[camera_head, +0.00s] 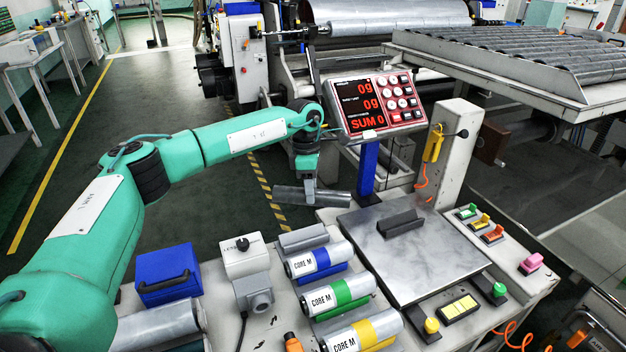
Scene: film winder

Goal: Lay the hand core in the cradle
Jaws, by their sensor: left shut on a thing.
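My left gripper (308,188) is shut on a plain grey cylinder, the hand core (334,198). It grips the core near the middle, with both ends sticking out left and right. The core lies roughly level, in view just beyond the bench's back edge, to the left of the blue post. A dark grey block that looks like the cradle (401,223) sits on the steel scale plate (395,262), to the right of the core and apart from it. Nothing lies on the cradle. My right gripper is out of view.
Several labelled cores (316,261) with blue, green and yellow bands lie in a row left of the plate. The scale display (376,103) reads 0 g on a blue post (367,168). A blue box (167,275) and a grey switch box (244,257) stand further left.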

